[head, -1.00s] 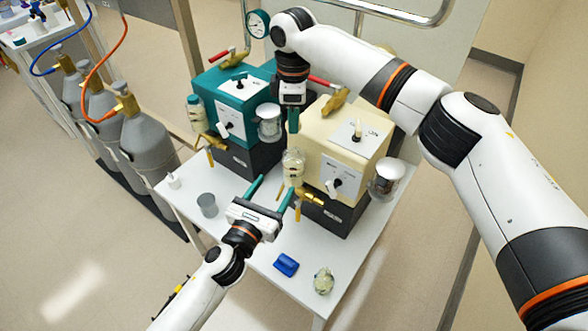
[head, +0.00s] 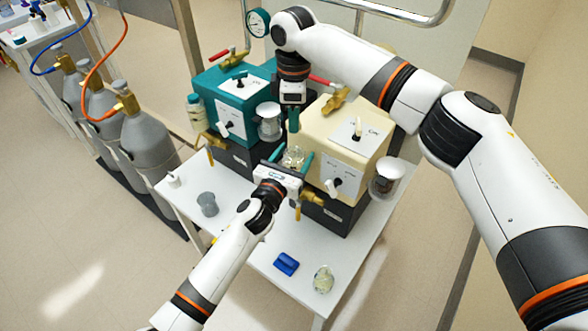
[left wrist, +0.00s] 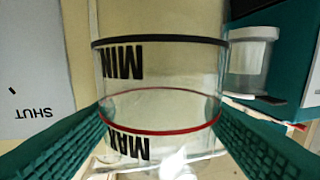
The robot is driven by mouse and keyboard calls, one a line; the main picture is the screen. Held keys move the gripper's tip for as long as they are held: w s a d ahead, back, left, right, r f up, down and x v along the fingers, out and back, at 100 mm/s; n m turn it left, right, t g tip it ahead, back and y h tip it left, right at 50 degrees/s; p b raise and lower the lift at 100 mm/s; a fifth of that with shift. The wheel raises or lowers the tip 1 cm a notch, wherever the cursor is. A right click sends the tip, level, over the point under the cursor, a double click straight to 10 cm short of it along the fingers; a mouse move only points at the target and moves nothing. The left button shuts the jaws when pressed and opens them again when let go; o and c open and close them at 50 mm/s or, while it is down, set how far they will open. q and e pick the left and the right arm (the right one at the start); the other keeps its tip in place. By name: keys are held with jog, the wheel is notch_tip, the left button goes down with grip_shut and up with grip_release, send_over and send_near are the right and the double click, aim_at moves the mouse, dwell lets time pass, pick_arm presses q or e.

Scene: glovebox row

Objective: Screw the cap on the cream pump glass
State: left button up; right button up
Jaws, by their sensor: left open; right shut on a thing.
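The cream pump (head: 345,140) stands on the table's right side. Its clear glass (head: 293,154) is at the pump's left side. In the left wrist view the glass (left wrist: 160,85) shows a black MIN ring and a red MAX ring, with upside-down lettering. My left gripper (head: 288,162) is open, with its teal fingers on either side of the glass. Contact cannot be made out. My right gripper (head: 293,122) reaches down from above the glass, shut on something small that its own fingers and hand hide. I cannot make out the cap.
The teal pump (head: 235,88) stands close on the left. On the white table (head: 240,215) are a grey cup (head: 208,204), a blue object (head: 286,264) and a pale glassy item (head: 323,280). Brass valves (head: 312,201) sit near my left gripper. Grey gas cylinders (head: 140,140) stand left.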

pick_arm(q)
jog(key=c, duration=1.1)
pick_arm(e)
jog(key=shift+f, duration=2.5)
pick_arm(q)
jog(key=shift+f, duration=0.1)
pick_arm(e)
jog(key=shift+f, duration=0.85)
jog(key=shift+f, duration=0.55)
